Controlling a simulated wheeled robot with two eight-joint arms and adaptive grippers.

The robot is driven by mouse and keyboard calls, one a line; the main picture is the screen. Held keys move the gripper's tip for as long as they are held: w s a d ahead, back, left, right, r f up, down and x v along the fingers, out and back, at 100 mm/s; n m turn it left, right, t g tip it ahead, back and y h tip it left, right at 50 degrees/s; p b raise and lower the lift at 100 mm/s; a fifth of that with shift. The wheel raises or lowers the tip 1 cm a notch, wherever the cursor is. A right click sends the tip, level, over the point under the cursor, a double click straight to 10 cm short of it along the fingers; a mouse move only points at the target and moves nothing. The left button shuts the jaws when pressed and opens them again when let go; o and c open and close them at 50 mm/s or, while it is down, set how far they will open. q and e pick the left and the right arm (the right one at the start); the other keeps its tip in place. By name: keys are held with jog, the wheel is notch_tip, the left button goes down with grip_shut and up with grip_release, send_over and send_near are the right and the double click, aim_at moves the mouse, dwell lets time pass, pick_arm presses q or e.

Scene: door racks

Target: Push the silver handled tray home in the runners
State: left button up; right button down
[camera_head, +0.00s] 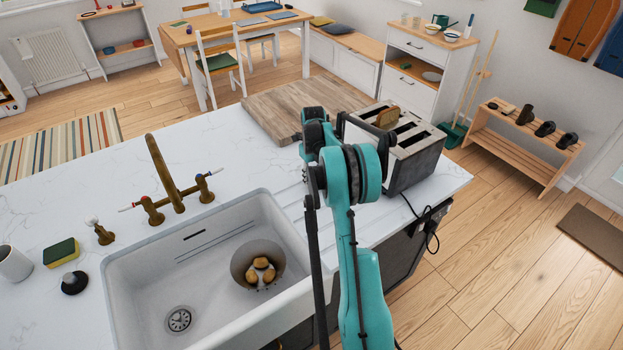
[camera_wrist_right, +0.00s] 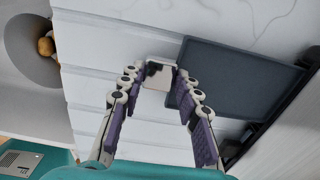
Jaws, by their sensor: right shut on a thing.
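My right gripper (camera_wrist_right: 158,76) shows in the right wrist view, with its fingers shut on a small pale block with a dark mark (camera_wrist_right: 158,74). The block looks like the tray's handle. A flat dark-grey panel (camera_wrist_right: 240,85) lies right beside it and may be the tray; I cannot tell how far in it is. In the head view my teal right arm reaches up to the left side of the silver toaster (camera_head: 418,160), which has a slice of bread in a slot. The arm hides the gripper, tray and runners there. My left gripper is not in view.
A white sink (camera_head: 130,270) with a bowl (camera_head: 240,262) of potatoes lies left of my arm. A wooden board (camera_head: 270,110) lies behind the arm, against the toaster's left. A black cord (camera_head: 433,237) hangs off the counter's right edge. The counter left of the board is clear.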

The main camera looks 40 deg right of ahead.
jog(key=shift+s+d+p, duration=0.2)
jog(key=shift+s+d, duration=0.05)
jog(key=shift+d, duration=2.05)
jog(key=shift+s+d+p, duration=0.2)
jog(key=shift+s+d, duration=0.05)
jog(key=shift+d, duration=2.05)
jog(key=shift+s+d+p, duration=0.2)
jog(key=shift+s+d, duration=0.05)
jog(key=shift+d, duration=2.05)
jog(key=c, duration=1)
grip_release()
jog(key=shift+r, duration=0.15)
notch_tip(320, 180, up, 12)
jog(key=shift+w+a, duration=0.1)
